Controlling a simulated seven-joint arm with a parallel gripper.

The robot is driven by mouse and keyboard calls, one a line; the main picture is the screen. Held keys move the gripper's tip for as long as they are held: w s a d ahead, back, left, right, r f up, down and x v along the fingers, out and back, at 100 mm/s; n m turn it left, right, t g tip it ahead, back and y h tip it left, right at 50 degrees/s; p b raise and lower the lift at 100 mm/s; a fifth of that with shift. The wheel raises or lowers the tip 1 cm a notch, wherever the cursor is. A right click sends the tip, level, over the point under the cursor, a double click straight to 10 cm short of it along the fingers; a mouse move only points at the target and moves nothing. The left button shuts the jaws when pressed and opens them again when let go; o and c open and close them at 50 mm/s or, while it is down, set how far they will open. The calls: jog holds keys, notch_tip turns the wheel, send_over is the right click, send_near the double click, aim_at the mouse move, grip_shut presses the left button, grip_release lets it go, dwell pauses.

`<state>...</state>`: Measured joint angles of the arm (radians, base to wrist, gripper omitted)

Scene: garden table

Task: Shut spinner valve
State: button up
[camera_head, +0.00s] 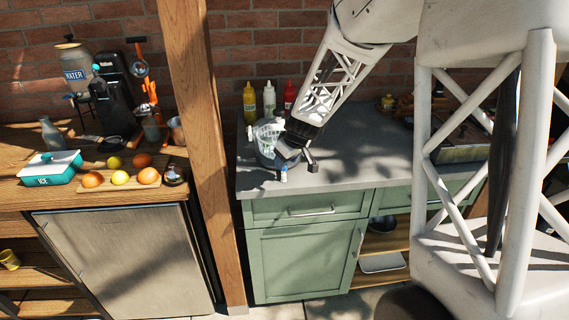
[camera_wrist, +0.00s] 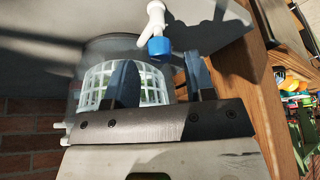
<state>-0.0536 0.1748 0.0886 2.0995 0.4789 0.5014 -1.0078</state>
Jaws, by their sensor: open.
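A salad spinner with a clear bowl (camera_head: 264,152) and a white slotted basket (camera_head: 268,131) stands on the grey counter. In the wrist view its basket (camera_wrist: 94,86) is partly hidden by my left finger. A small white part with a blue end (camera_head: 284,174) shows at the spinner's front; it looks like the valve. In the wrist view the valve (camera_wrist: 157,42) shows beyond the gap between my fingers. My gripper (camera_head: 300,158) is beside the spinner's right front, open and empty. Its two fingers stand apart in the wrist view (camera_wrist: 162,82). Whether the valve is joined to the bowl is unclear.
Yellow, white and red bottles (camera_head: 269,98) stand behind the spinner against the brick wall. A wooden post (camera_head: 190,100) rises left of the counter.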

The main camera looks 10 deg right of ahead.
jog(key=shift+x, duration=1.05)
jog(key=c, duration=0.9)
